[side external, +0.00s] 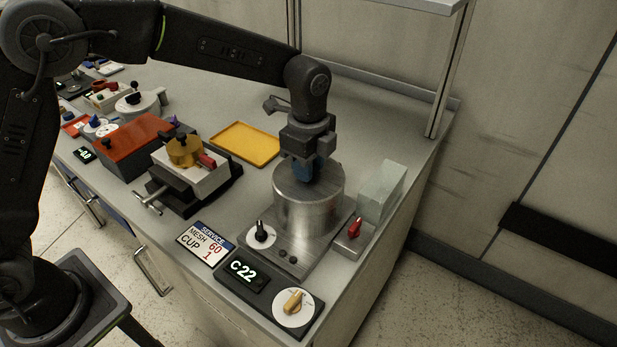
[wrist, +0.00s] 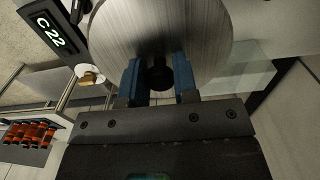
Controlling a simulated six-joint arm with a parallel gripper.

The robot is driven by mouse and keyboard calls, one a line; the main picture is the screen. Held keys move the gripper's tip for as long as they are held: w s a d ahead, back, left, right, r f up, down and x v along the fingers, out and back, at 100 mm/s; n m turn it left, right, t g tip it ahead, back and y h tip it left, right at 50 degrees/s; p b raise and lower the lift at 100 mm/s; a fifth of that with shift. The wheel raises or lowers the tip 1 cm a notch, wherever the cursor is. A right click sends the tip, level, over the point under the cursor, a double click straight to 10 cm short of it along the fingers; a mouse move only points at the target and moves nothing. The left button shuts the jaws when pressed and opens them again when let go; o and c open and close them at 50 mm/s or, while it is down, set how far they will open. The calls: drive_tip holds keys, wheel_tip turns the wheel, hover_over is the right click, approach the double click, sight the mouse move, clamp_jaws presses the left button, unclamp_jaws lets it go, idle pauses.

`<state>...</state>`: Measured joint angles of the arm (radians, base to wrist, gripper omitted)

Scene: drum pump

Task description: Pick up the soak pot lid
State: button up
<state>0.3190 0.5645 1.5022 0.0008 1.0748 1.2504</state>
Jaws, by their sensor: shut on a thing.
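The soak pot (side external: 308,212) is a brushed metal cylinder standing on a metal base plate on the right part of the bench. Its round metal lid (side external: 331,181) appears to rest on top of the pot; I cannot see any gap under it. In the wrist view the lid (wrist: 205,28) fills the top centre, with a dark knob (wrist: 157,75) at its middle. My gripper (side external: 307,171) points down onto the lid. Its blue fingers (wrist: 158,82) are on both sides of the knob and shut on it. The fingers partly hide the knob in the side view.
A translucent block (side external: 381,192) and a red knob (side external: 355,227) stand close right of the pot. A black dial (side external: 262,235) and the C22 display (side external: 243,271) are in front. A yellow tray (side external: 245,143) and a clamped vise (side external: 190,178) lie to the left.

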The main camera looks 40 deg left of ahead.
clamp_jaws()
drive_tip(key=shift+r, duration=0.2)
